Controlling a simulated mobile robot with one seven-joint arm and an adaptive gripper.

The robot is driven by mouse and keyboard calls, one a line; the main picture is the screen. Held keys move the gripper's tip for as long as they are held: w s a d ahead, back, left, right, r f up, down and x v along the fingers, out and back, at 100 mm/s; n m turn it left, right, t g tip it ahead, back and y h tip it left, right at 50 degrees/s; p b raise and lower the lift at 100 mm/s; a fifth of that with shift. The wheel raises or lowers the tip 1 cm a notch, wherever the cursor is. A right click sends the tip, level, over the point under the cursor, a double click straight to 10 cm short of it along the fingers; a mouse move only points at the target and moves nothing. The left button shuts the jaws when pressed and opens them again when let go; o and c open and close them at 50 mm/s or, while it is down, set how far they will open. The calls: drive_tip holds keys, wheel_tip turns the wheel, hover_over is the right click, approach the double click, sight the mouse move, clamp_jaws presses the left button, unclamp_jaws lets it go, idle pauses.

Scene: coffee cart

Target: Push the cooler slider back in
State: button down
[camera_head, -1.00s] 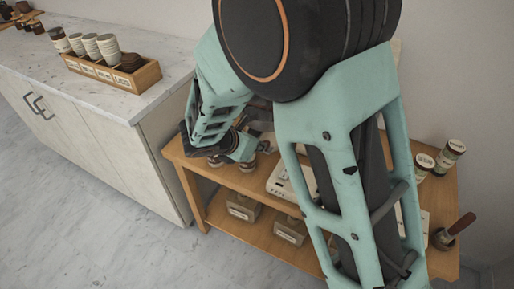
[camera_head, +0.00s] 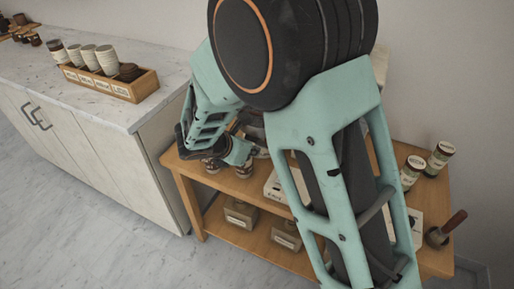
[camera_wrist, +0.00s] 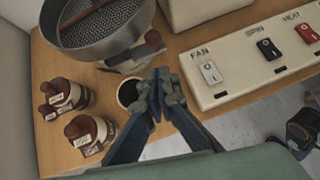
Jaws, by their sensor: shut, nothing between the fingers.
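The round metal cooler (camera_wrist: 68,36) with its perforated floor is at the top left of the wrist view. A reddish-brown handle (camera_wrist: 152,40) shows at its right side, above a grey metal outlet; I take this to be the slider, but how far out it sits is unclear. My gripper (camera_wrist: 158,95) is shut and empty, just below the outlet and handle in the picture. It appears apart from the handle. A dark-mouthed cup (camera_wrist: 128,92) stands just left of the fingers. In the head view my own arm hides the cooler.
A white panel (camera_wrist: 245,75) with FAN, SPIN and HEAT switches is at the right. In the head view, the wooden cart (camera_head: 185,170) stands beside a white counter (camera_head: 150,100); jars (camera_head: 438,158) stand at its right end.

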drive_tip(key=v, duration=0.9)
drive_tip(key=shift+r+p, duration=0.25)
drive_tip(key=shift+p, duration=0.15)
drive_tip(key=shift+a, duration=0.1)
